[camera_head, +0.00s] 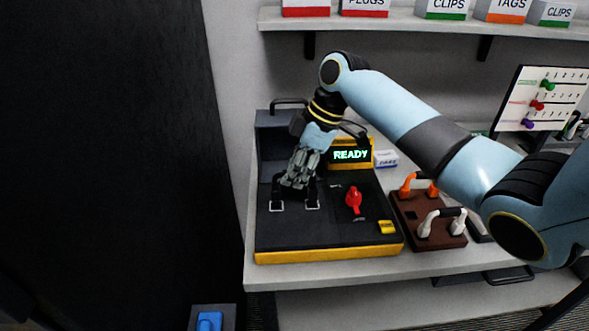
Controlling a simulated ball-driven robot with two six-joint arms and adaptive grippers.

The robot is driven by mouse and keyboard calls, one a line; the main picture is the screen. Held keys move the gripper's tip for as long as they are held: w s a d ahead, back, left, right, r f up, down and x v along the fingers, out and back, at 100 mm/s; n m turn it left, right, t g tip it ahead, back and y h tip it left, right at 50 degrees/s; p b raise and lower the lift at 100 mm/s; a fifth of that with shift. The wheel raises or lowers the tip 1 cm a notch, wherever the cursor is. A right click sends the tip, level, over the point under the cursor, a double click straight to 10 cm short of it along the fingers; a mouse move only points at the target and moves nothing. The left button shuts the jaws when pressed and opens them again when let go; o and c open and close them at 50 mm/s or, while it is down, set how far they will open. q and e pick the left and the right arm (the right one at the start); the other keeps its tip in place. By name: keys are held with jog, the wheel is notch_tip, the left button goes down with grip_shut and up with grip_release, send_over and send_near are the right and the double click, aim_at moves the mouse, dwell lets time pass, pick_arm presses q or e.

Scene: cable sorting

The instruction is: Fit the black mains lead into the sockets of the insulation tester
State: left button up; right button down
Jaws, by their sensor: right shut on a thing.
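The insulation tester (330,235) is a black panel with a yellow edge on the bench, and its display (351,155) reads READY. My right gripper (297,181) is over the left part of the panel, pointing down, shut on the black mains lead (277,190). The fingers hide the lead's middle; its two dark ends show on either side of them. The ends are right at two pale-framed sockets (277,206), (312,205). I cannot tell whether they are in them or just above. My left gripper is out of view.
A red switch (353,198) and a yellow button (388,227) are on the panel's right. A brown block (409,215) beside the tester holds an orange lead (418,184) and a white lead (441,221). A shelf with labelled boxes is above; a dark wall is left.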

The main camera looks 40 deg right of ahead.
jog(key=shift+p, duration=0.35)
dwell(0.3)
jog(key=shift+f, duration=0.45)
dwell(0.4)
jog(key=shift+s+f, duration=0.1)
jog(key=shift+f, duration=0.35)
dwell(1.0)
jog(key=c, duration=0.6)
grip_release()
